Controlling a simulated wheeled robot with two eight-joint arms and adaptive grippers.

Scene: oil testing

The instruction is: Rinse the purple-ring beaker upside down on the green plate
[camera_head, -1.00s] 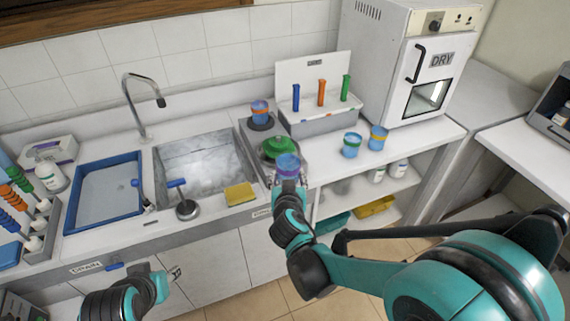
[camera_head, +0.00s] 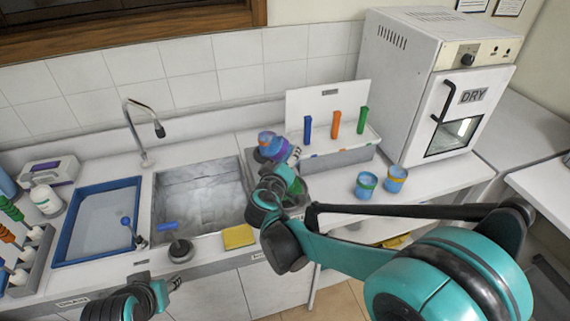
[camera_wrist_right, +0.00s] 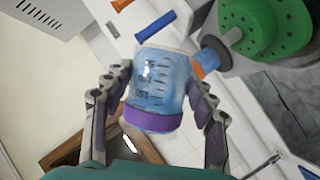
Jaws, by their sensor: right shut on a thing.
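My right gripper (camera_head: 291,156) is shut on the purple-ring beaker (camera_head: 276,150), a blue see-through cup with markings. The right wrist view shows the beaker (camera_wrist_right: 158,85) between both fingers, its purple ring toward the palm. In the head view it is over the counter, behind and left of the green plate (camera_head: 297,187), which my wrist partly hides. The green plate (camera_wrist_right: 265,25) has small holes and shows at the upper right of the wrist view, apart from the beaker. My left gripper (camera_head: 170,286) is low at the front, its fingertips unclear.
A sink (camera_head: 200,195) with a faucet (camera_head: 140,125) lies to the left, with a yellow sponge (camera_head: 238,237) at its front edge. A rack of coloured tubes (camera_head: 335,150) stands behind. Two ringed beakers (camera_head: 367,184) (camera_head: 395,178) stand before the drying oven (camera_head: 450,100). An orange-ring beaker (camera_wrist_right: 207,62) is close to the held one.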

